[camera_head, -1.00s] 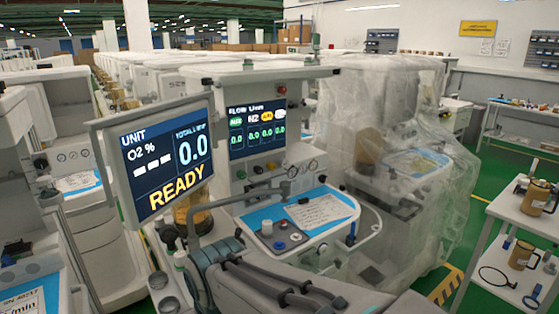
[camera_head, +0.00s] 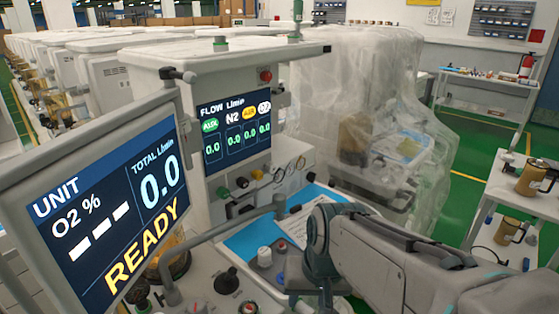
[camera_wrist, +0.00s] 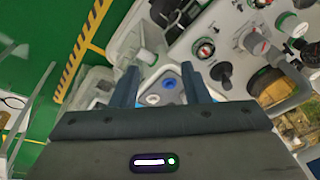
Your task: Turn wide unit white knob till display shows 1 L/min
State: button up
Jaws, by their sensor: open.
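The unit in the middle (camera_head: 205,80) carries a large tilted display (camera_head: 105,200) reading READY, with total flow 0.0 L/min. Its flow screen (camera_head: 235,130) shows 0.0 in every column. A white knob in that row is too small to make out surely. In the wrist view my gripper (camera_wrist: 161,75) is open and empty, above a panel with white and blue round parts.
A plastic-wrapped unit (camera_head: 350,90) stands to the right. A white trolley (camera_head: 520,200) with brown jugs is at far right. Green floor lies between them.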

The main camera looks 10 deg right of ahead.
jog(key=w+a+f+m+g+y+p, duration=0.1)
jog(key=w+a+m+y, duration=0.4)
jog(key=w+m, duration=0.4)
jog(key=m+t+y+p, duration=0.2)
jog(key=m+t+y, duration=0.3)
jog(key=m+t, duration=1.5)
send_near(274, 170)
jog(key=w+a+r+m+g, duration=0.1)
jog(key=w+m+g, duration=0.1)
jog(key=w+a+r+m+g+p, duration=0.1)
jog(key=w+r+m+g, duration=0.1)
jog(key=w, duration=0.1)
jog(key=w+a+r+m+g+p, duration=0.1)
jog(key=w+a+r+m+g, duration=0.1)
jog(key=w+g, duration=0.1)
jog(key=shift+a+m, duration=0.1)
jog(key=shift+m, duration=0.3)
jog(key=c, duration=0.7)
